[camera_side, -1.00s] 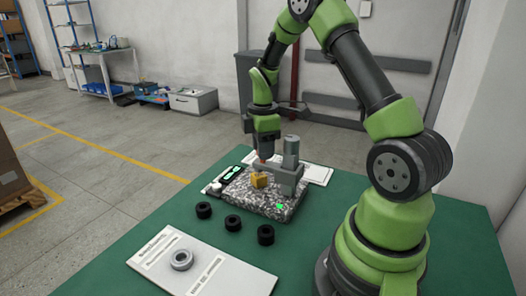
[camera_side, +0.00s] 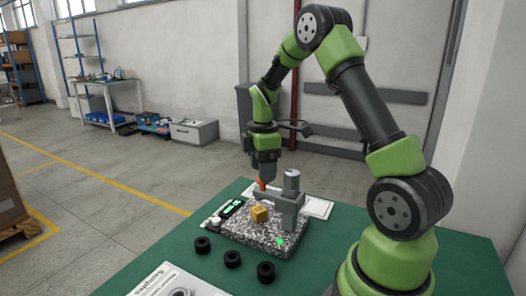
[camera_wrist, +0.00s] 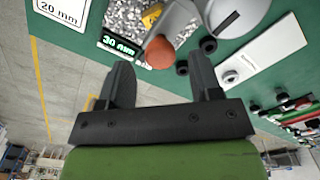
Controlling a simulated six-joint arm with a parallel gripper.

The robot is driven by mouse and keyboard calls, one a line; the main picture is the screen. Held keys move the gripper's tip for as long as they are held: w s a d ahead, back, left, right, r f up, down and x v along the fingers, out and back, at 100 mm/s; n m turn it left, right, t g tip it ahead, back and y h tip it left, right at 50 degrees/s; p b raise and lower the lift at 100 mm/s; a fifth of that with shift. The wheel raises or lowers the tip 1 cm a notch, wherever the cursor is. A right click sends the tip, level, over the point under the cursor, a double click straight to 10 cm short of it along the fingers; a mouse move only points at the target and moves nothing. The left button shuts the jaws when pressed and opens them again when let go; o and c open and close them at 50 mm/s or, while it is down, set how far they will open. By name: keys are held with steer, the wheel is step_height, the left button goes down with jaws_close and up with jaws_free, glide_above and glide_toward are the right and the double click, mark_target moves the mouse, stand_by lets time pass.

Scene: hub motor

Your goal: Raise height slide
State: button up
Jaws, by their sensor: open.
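The height slide is a grey arm (camera_side: 280,201) on an upright grey column (camera_side: 292,180), standing on a speckled granite plate (camera_side: 240,238). An orange-red knob (camera_side: 261,183) is at the slide's left end; it shows round in the wrist view (camera_wrist: 160,52). My gripper (camera_side: 266,172) points down just above the knob. In the wrist view my gripper (camera_wrist: 162,72) has its two fingers spread apart, with the knob beyond and between the tips. I cannot tell whether either finger touches it. A gold block (camera_side: 259,213) sits on the plate under the slide.
A display (camera_wrist: 121,45) at the plate's edge reads 30 mm. Several black rings, one of them here (camera_side: 232,259), lie on the green table (camera_side: 150,245) in front of the plate. A white board (camera_side: 165,283) lies nearer the camera. A white sheet lies behind the plate.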

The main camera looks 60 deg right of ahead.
step_height(320, 180, up, 6)
steer(key=shift+r, duration=0.95)
steer(key=shift+a, duration=0.1)
steer(key=s+a+r+m+t+y, duration=0.1)
steer(key=s+a+r+m+t, duration=0.2)
steer(key=s+a+m, duration=0.3)
steer(key=s+a+r+m+t+y, duration=0.1)
steer(key=s+a+r+m+t, duration=0.3)
steer(key=a, duration=0.9)
steer(key=s+m, duration=0.3)
steer(key=s, duration=0.1)
steer(key=shift+s+a+r, duration=0.2)
steer(key=shift+s+a, duration=0.05)
steer(key=shift+a, duration=0.05)
steer(key=shift+o, duration=0.4)
steer(key=shift+d, duration=0.1)
